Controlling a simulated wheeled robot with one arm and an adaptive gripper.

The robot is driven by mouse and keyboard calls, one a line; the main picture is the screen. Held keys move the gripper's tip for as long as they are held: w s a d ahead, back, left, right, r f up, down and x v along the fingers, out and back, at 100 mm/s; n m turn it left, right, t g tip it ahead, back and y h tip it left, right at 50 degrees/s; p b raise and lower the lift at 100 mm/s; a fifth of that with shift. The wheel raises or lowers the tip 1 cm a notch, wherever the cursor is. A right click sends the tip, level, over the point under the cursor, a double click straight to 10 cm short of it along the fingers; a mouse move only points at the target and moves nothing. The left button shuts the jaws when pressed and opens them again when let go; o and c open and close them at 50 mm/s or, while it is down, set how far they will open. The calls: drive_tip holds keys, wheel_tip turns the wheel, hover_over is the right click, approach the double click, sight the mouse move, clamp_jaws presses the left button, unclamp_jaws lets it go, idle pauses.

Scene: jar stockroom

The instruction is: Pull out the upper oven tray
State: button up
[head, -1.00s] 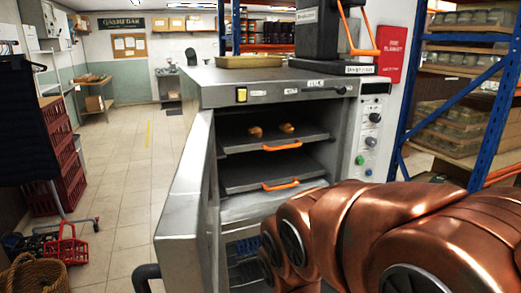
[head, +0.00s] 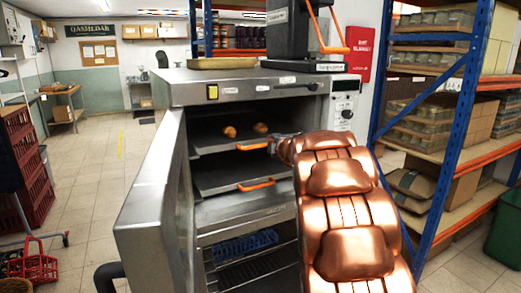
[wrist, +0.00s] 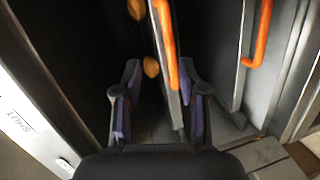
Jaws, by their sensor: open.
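The oven (head: 165,92) stands with its door (head: 150,205) swung open to the left. The upper tray (head: 212,142) is inside it, with two small buns (head: 230,132) on top and an orange handle (head: 250,146) on its front edge. In the wrist view the upper handle (wrist: 168,45) and tray edge run between my two spread fingers. My gripper (wrist: 160,75) is open at one end of that handle; I cannot tell whether a finger touches it. In the head view my gripper (head: 277,141) is at the handle's right end. My arm hides the tray's right part.
A lower tray (head: 215,180) with its own orange handle (head: 257,185) sits below. A wire rack (head: 255,268) is under it. A blue-framed shelf (head: 455,130) stands at right.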

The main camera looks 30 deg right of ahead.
sight(261, 146)
drive_tip(key=shift+w+d+f+n+t+y+p, duration=0.1)
drive_tip(key=shift+w+f+n+y+p, duration=0.3)
drive_tip(key=shift+w, duration=0.95)
drive_tip(key=shift+w+d+f+n+t+y+p, duration=0.1)
drive_tip(key=shift+w+f+n+y, duration=0.45)
drive_tip(key=shift+w, duration=0.75)
drive_tip(key=shift+w+d+f+n+t+y+p, duration=0.1)
drive_tip(key=shift+w+f+n+y+p, duration=0.15)
drive_tip(key=shift+w+f+n, duration=0.75)
drive_tip(key=shift+w+d+r+m, duration=0.1)
drive_tip(key=shift+w+m, duration=0.1)
drive_tip(key=shift+w, duration=0.35)
drive_tip(key=shift+w+r+m, duration=0.1)
drive_tip(key=shift+w+m, duration=0.05)
drive_tip(key=shift+w, duration=0.35)
clamp_jaws()
